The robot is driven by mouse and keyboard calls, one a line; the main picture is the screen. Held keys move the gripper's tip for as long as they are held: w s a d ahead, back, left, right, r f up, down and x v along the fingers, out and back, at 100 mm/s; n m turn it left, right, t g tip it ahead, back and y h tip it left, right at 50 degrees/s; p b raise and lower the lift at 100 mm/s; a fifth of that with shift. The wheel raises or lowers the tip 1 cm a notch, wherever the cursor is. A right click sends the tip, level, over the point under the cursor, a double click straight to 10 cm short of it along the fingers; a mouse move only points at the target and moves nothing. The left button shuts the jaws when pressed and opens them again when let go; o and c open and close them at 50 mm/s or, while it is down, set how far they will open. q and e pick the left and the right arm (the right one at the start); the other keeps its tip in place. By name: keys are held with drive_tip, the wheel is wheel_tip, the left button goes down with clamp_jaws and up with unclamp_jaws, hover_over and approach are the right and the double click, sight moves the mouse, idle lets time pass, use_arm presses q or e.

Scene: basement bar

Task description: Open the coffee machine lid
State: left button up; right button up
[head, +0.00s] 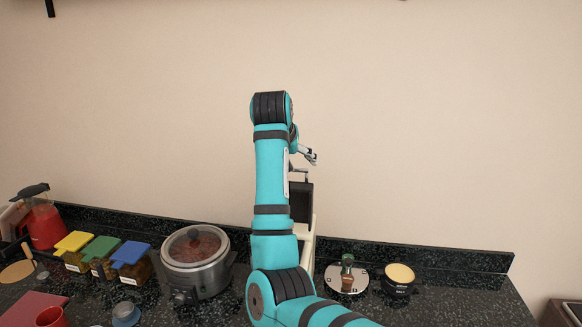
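The coffee machine (309,241) stands on the dark counter near the middle, mostly hidden behind my teal arm. A strip of its cream body shows to the right of the arm. A dark upright panel (302,199) rises above the body; it may be the lid, but the arm hides too much to tell how far it is raised. My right gripper (312,157) is just above this panel, in front of the wall. Its fingers are small and partly hidden, so contact and opening cannot be told. My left gripper is not in view.
A slow cooker (197,262) stands left of the machine. Containers with yellow (74,241), green (101,247) and blue (131,252) lids are further left, near a red blender (43,227). A round metal-topped item (346,279) and a small bowl (399,278) sit right.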

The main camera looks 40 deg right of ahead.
drive_tip(key=v, duration=0.4)
drive_tip(key=shift+s+a+r, duration=0.1)
drive_tip(key=shift+a+r, duration=0.05)
idle(0.4)
